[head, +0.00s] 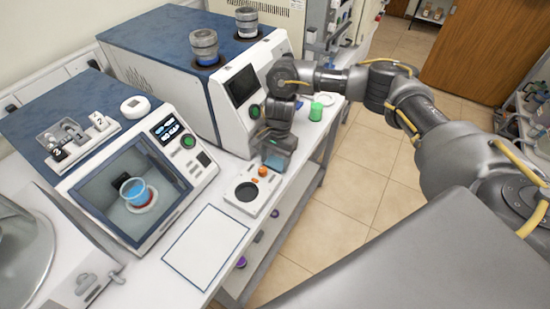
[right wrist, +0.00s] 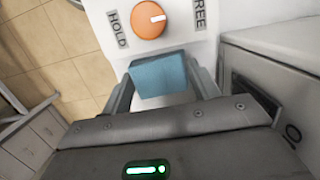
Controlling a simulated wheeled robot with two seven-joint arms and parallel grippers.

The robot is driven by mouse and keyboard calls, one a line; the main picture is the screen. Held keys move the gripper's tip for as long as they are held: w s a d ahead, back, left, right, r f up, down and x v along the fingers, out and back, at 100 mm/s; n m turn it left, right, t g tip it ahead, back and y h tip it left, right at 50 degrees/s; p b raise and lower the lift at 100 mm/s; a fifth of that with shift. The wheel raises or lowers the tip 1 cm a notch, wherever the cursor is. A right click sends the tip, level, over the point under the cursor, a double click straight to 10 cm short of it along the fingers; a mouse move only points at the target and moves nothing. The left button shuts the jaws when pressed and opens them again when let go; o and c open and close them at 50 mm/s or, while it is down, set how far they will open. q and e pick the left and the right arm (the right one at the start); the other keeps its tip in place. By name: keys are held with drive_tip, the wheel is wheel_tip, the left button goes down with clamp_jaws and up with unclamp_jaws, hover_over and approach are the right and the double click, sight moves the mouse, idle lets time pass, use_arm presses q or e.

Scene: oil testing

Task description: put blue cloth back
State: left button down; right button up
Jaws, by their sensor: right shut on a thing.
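The blue cloth (right wrist: 158,75) is a small folded block between the two fingers of my right gripper (right wrist: 160,92) in the right wrist view. My right gripper is shut on it. In the head view the cloth (head: 275,162) shows as a small blue patch under my right gripper (head: 277,158), near the bench's right edge. The gripper points down behind the small device with an orange knob (head: 263,171). Whether the cloth touches the bench cannot be told. My left gripper is not in view.
A tester with a window holds a beaker of blue liquid (head: 133,190). A larger machine (head: 190,70) stands behind, close to my right gripper. A green-capped container (head: 316,111) stands at the bench's far right.

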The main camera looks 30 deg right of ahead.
sight(278, 159)
drive_tip(key=shift+f, duration=0.15)
drive_tip(key=o, duration=0.7)
drive_tip(key=shift+r, duration=0.3)
drive_tip(key=shift+w+r, duration=0.15)
drive_tip(key=shift+r, duration=0.2)
drive_tip(key=r, duration=0.3)
drive_tip(key=d+r+b, duration=0.1)
drive_tip(key=r, duration=0.3)
drive_tip(key=r+b, duration=0.1)
drive_tip(key=r, duration=0.3)
drive_tip(key=shift+w+d, duration=0.25)
drive_tip(key=shift+w, duration=0.1)
